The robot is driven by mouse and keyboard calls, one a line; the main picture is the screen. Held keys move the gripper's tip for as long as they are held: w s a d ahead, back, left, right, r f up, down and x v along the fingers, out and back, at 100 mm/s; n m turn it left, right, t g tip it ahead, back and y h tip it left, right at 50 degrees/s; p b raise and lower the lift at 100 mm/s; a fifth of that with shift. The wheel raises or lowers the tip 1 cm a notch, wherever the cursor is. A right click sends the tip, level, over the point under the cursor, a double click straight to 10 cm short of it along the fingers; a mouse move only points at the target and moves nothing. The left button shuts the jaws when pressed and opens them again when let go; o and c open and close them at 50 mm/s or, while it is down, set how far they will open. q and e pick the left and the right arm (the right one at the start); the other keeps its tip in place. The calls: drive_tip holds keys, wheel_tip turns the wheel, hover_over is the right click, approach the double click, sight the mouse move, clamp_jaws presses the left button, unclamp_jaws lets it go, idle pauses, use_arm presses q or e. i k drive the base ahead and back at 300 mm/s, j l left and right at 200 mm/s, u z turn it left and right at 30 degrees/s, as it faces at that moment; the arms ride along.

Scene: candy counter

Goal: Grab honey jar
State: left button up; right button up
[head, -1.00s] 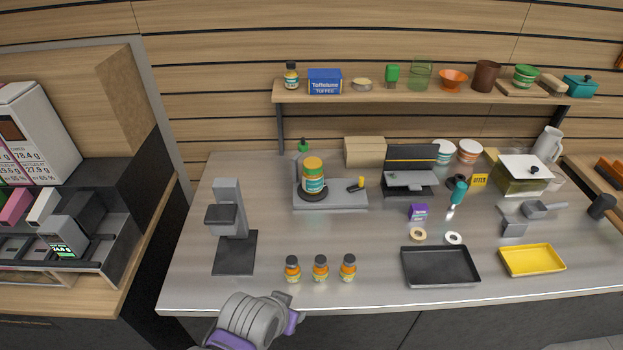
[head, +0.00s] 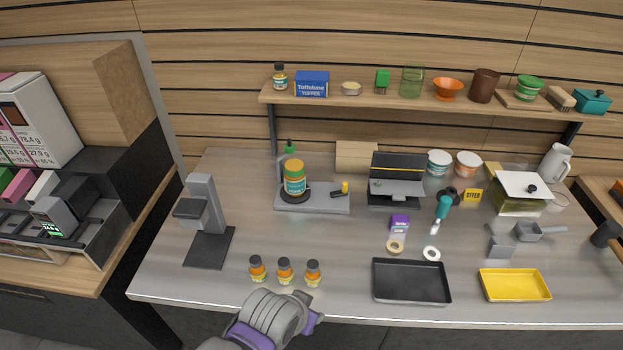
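No jar has a label I can read as honey. Several small amber jars with dark lids and yellow labels stand upright in a row near the counter's front edge: a left one (head: 257,269), a middle one (head: 284,271) and a right one (head: 313,273). A larger jar (head: 295,180) with a teal label and green and orange top stands on a grey burner plate (head: 325,201) farther back. A grey and purple part of my arm shows at the bottom, just in front of the small jars. Neither gripper's fingers show.
A grey stand (head: 207,220) is left of the small jars. A black tray (head: 411,281) and a yellow tray (head: 515,285) lie to the right. A wall shelf (head: 430,104) holds jars and bowls. The counter (head: 320,235) is bare behind the small jars.

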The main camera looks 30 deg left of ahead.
sight(295, 175)
drive_tip(key=l+u, duration=0.15)
drive_tip(key=u, duration=0.2)
drive_tip(key=i+l+u, duration=0.1)
drive_tip(key=u, duration=0.3)
drive_tip(key=l+u, duration=0.35)
drive_tip(key=k+j, duration=0.05)
drive_tip(key=j, duration=0.05)
